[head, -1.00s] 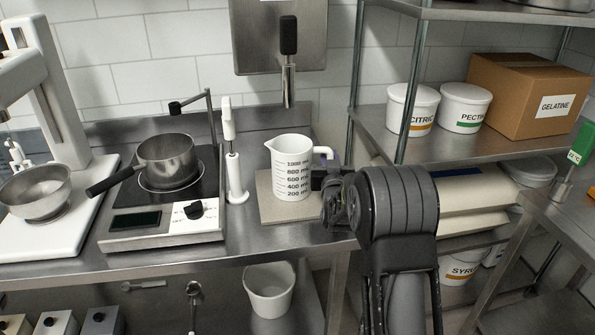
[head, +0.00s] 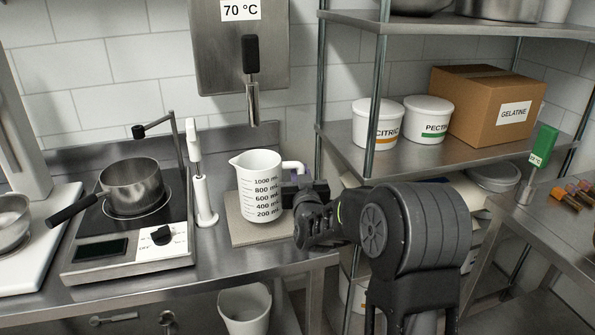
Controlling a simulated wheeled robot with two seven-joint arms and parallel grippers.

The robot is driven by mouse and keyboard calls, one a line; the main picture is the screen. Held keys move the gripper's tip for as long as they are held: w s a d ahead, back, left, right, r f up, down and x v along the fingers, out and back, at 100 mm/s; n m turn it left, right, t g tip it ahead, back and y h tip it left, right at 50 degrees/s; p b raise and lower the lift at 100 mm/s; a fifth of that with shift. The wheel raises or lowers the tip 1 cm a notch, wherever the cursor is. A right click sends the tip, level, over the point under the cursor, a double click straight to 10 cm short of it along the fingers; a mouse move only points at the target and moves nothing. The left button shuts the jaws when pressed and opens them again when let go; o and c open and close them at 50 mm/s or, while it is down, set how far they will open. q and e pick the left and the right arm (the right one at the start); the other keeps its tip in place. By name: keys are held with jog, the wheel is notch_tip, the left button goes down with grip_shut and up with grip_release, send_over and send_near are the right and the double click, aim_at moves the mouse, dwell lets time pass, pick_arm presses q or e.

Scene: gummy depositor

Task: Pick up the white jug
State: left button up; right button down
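The white jug (head: 259,187) stands upright on a light square board (head: 243,235) on the steel counter. It has black volume marks, a spout to the left and a handle (head: 292,167) to the right. My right gripper (head: 297,186) is at the handle side of the jug, close to or around the handle's lower part. The fingers are small and partly hidden by the wrist, so I cannot tell whether they are open or shut. My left gripper is not in view.
A hot plate (head: 130,240) with a saucepan (head: 131,186) and a white stick device (head: 204,190) stand left of the jug. A shelf (head: 405,160) with tubs and a gelatine box (head: 495,105) is at the right. A white bucket (head: 245,308) is below the counter.

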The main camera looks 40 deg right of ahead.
jog(key=v, duration=1.3)
jog(key=shift+b, duration=0.3)
jog(key=shift+a+r, duration=0.1)
jog(key=shift+r, duration=0.05)
jog(key=c, duration=2)
grip_release()
grip_shut()
jog(key=shift+s, duration=0.1)
